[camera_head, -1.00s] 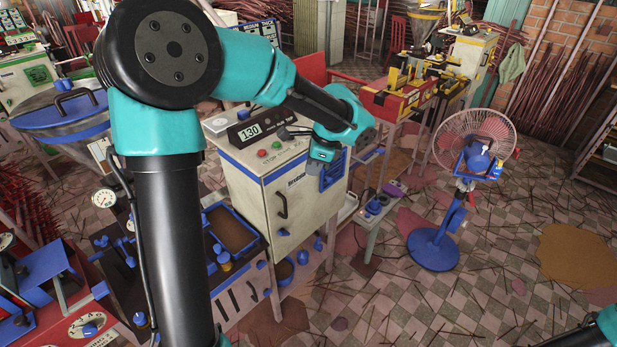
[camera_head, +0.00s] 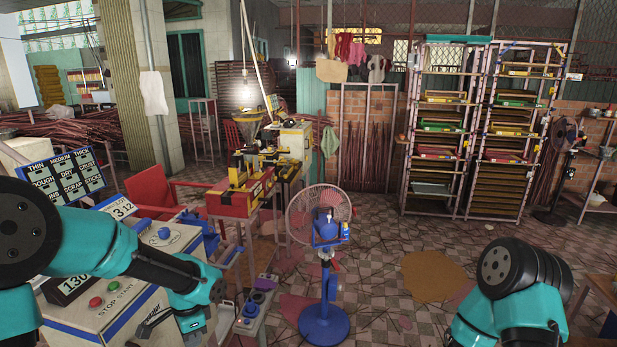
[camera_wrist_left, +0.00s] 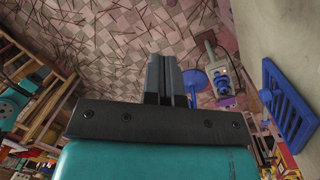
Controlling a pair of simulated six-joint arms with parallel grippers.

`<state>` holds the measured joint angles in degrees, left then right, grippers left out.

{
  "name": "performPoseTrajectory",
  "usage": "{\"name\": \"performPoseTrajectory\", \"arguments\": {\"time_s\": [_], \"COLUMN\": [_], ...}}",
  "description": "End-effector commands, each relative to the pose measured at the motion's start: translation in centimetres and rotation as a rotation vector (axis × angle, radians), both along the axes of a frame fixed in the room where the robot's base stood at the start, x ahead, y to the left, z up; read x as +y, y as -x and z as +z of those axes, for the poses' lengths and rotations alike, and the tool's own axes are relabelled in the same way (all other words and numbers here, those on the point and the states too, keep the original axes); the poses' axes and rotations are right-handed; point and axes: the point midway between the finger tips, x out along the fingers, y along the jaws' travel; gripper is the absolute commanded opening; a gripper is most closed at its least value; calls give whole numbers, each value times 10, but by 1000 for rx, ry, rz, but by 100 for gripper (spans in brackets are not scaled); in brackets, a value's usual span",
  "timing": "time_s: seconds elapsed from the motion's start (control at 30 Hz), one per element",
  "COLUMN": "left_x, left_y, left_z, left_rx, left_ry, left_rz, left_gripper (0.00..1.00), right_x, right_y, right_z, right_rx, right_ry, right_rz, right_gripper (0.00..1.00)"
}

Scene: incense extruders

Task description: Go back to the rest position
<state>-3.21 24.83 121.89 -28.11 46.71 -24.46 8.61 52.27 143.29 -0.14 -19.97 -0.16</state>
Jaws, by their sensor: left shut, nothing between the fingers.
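My left arm (camera_head: 130,255) comes in from the left and reaches across the control cabinet (camera_head: 95,325).
A blue standing fan (camera_head: 322,260) stands on the tiled floor right of the left arm. A low stand with dials (camera_head: 250,315) is close to the left wrist. A red-and-yellow machine (camera_head: 243,195) is behind. Open floor lies between the fan and the right arm.

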Motion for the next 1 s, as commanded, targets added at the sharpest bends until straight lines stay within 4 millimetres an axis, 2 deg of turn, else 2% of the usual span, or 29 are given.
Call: {"name": "performPoseTrajectory", "arguments": {"time_s": [0.03,0.2,0.5,0.7,0.83,1.0], "left_x": [-8,-36,-65,-69,-67,-67], "left_y": [7,30,86,126,140,143], "left_z": [-27,-100,-201,-244,-256,-258], "left_rx": [11,13,14,-3,-20,-27], "left_ry": [39,163,285,293,286,284], "left_rz": [46,247,672,941,1037,1063], "left_gripper": [0,0,0,0,0,0], "right_x": [0,0,0,0,0,0], "right_y": [0,0,0,0,0,0], "right_z": [0,0,0,0,0,0], "right_rx": [0,0,0,0,0,0], "right_ry": [0,0,0,0,0,0], "right_rz": [0,0,0,0,0,0], "right_gripper": [43,43,43,43,43,43]}}
